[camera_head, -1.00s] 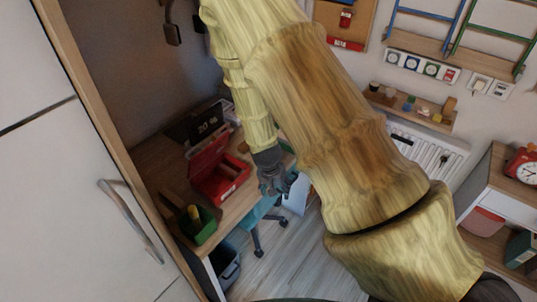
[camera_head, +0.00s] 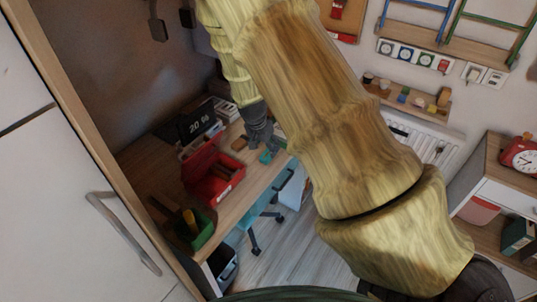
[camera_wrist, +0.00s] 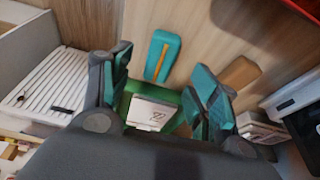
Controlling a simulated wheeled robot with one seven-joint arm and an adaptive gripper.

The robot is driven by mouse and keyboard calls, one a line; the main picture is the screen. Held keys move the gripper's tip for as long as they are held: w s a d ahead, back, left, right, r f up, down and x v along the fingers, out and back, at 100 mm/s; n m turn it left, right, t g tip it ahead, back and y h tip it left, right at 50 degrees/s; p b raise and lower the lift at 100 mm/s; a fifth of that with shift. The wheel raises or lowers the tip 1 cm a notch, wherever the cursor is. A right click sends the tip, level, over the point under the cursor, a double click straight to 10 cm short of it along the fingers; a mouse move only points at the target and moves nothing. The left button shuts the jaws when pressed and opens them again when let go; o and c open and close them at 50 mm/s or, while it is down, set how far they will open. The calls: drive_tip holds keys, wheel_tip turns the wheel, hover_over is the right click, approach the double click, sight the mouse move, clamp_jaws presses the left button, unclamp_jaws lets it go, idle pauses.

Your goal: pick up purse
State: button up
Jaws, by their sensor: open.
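The likely purse is a flat teal case (camera_wrist: 163,56) with an orange stripe down its middle. In the wrist view it lies on the wooden desk, ahead of and between my fingers. My gripper (camera_wrist: 161,68) is open, one finger on each side, with nothing held. In the head view my gripper (camera_head: 261,144) hangs over the right part of the desk. A small teal patch (camera_head: 265,157) shows just below it, perhaps the case, partly hidden.
A green box (camera_wrist: 170,99) with a white-labelled item (camera_wrist: 151,114) sits near my fingers. A brown block (camera_wrist: 240,73) lies right of them. On the desk (camera_head: 235,208) are an open red box (camera_head: 225,186), a black clock (camera_head: 196,123) and a green bin (camera_head: 201,238). A teal chair stands below.

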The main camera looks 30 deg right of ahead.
sight(268, 153)
drive_tip(key=shift+d+p+x, duration=0.15)
drive_tip(key=shift+p+x, duration=0.25)
drive_tip(key=shift+x, duration=0.5)
drive_tip(key=shift+d+p+x, duration=0.15)
drive_tip(key=shift+p+x, duration=0.25)
drive_tip(key=shift+x, duration=0.5)
drive_tip(key=shift+w+d+f, duration=0.1)
drive_tip(key=shift+w+f, duration=0.05)
drive_tip(key=shift+f, duration=0.25)
drive_tip(key=shift+w+d+f, duration=0.15)
drive_tip(key=shift+w+f, duration=0.05)
drive_tip(key=shift+f, duration=0.15)
drive_tip(key=c, duration=1.1)
